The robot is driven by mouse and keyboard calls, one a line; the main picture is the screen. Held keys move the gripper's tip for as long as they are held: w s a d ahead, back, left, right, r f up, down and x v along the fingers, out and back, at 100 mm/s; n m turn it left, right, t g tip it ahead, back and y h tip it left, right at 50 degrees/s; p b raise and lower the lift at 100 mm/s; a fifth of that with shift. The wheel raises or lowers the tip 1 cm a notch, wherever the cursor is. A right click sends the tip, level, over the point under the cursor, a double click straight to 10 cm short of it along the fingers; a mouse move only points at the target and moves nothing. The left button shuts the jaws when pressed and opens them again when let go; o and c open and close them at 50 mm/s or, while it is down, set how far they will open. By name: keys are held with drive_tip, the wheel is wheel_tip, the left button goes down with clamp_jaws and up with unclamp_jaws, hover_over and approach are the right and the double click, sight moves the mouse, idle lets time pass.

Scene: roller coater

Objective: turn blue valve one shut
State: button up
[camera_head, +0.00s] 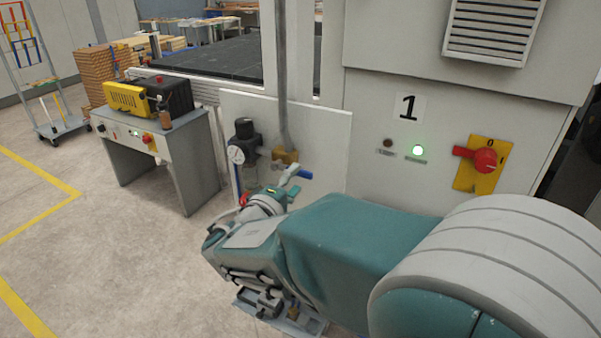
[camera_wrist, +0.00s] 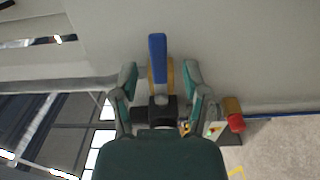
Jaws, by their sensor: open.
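The blue valve handle (camera_head: 304,173) sticks out low on the brass valve body (camera_head: 286,157), at the foot of the grey vertical pipe. My gripper (camera_head: 289,181) is close in front of it in the head view and partly covers the valve. In the wrist view the blue handle (camera_wrist: 157,58) appears in the gap between the two spread fingers of my gripper (camera_wrist: 160,72), slightly left of the middle. The fingers stand apart from the handle on both sides. Whether the handle reaches in depth between the fingertips is hard to tell.
A pressure gauge (camera_head: 236,154) and dark regulator (camera_head: 244,130) stand left of the valve. The machine wall marked 1 (camera_head: 409,107) carries a green light (camera_head: 417,150) and a red rotary switch (camera_head: 485,160). A grey bench (camera_head: 190,142) stands left, with open floor in front.

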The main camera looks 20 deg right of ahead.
sight(300, 175)
drive_tip(key=shift+x, duration=1.6)
clamp_jaws()
